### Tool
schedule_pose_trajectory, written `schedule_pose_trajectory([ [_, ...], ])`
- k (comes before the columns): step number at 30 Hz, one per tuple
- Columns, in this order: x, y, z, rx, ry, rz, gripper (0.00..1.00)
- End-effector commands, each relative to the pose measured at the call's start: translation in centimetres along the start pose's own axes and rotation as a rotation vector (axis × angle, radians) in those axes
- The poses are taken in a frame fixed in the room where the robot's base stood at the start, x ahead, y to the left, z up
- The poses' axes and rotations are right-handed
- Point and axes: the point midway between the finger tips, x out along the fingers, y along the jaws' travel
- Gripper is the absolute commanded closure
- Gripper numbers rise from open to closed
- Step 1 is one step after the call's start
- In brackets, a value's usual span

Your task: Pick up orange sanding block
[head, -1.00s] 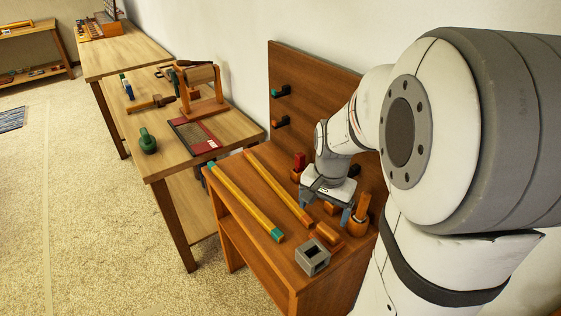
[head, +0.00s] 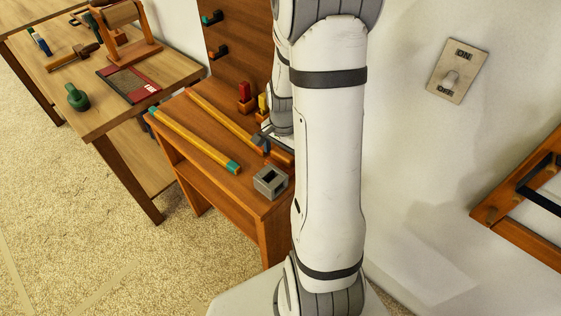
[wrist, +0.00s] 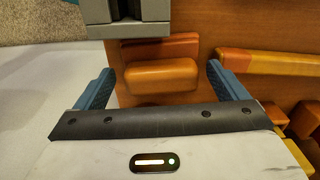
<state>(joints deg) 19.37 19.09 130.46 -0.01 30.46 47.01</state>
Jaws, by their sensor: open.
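The orange sanding block (wrist: 160,76) has rounded edges and lies on the brown bench top between the two blue fingers of my gripper (wrist: 165,70) in the wrist view. Clear gaps show on both sides of it. A darker red-orange strip lies along its far side; I cannot tell if it is part of the block. In the head view, an orange block (head: 283,157) shows partly behind my arm, and one finger of my gripper (head: 262,143) is beside it. The gripper is open and empty.
A grey hollow square block (head: 270,181) stands close to the orange block; it also shows in the wrist view (wrist: 140,22). Two yellow sticks (head: 193,140) lie on the bench to the left. Small upright items stand behind. My arm hides the bench's right side.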

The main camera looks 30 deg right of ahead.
Motion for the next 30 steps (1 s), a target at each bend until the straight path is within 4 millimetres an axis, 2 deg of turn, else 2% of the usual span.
schedule_pose_trajectory([
  [7,0.12,-0.02,0.02,-0.001,0.0,0.0,0.08],
  [24,0.09,-0.05,0.06,-0.003,0.0,0.0,0.55],
  [30,0.07,-0.07,0.07,-0.003,0.0,0.0,0.57],
])
